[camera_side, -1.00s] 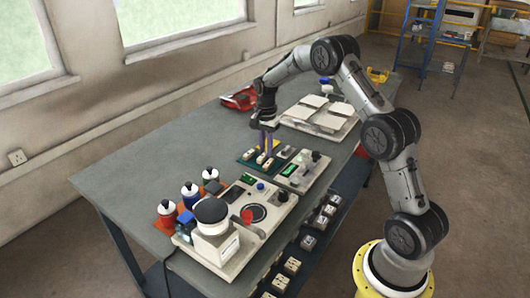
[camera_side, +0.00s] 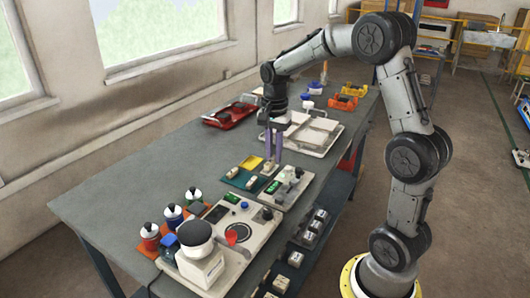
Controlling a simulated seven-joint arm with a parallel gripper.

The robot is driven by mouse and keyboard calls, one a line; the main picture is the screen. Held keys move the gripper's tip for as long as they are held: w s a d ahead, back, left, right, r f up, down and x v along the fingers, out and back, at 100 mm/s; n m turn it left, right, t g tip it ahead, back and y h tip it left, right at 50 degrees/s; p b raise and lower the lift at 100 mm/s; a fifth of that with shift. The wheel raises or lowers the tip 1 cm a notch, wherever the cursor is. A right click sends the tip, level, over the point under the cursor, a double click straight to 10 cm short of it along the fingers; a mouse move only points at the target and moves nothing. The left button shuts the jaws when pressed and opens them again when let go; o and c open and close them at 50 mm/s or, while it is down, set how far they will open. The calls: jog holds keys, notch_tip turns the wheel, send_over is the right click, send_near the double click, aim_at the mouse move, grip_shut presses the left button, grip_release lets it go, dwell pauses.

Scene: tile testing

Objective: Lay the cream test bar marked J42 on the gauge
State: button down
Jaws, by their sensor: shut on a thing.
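My gripper (camera_side: 270,163) points down with two purple fingers, shut on a small cream bar (camera_side: 268,169). The bar is held at the fingertips, between the green mat (camera_side: 241,179) and the gauge. Its marking is too small to read, so I cannot tell if it is J42. Two other cream bars, one on the left (camera_side: 233,172) and one nearer the front (camera_side: 251,183), lie on the mat. What looks like the gauge (camera_side: 290,196), a pale unit with a green display, is just right of and below the fingers. The gap under the held bar is unclear.
A yellow piece (camera_side: 250,162) lies behind the mat. A pale tray with plates (camera_side: 318,135) is behind my gripper. A pale instrument (camera_side: 243,228) and several capped bottles (camera_side: 173,214) stand in front. The bench's left side (camera_side: 120,190) is clear.

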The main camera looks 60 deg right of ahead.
jog(key=m, duration=0.1)
send_over(289, 190)
notch_tip(289, 190, down, 4)
jog(key=f, duration=0.1)
jog(key=shift+s+a+f, duration=0.1)
jog(key=shift+f, duration=1.4)
jog(key=shift+a+f, duration=0.1)
jog(key=shift+f, duration=1.4)
jog(key=shift+f, duration=0.3)
jog(key=shift+c, duration=1.7)
grip_release()
jog(key=shift+r, duration=0.1)
jog(key=shift+r, duration=2.95)
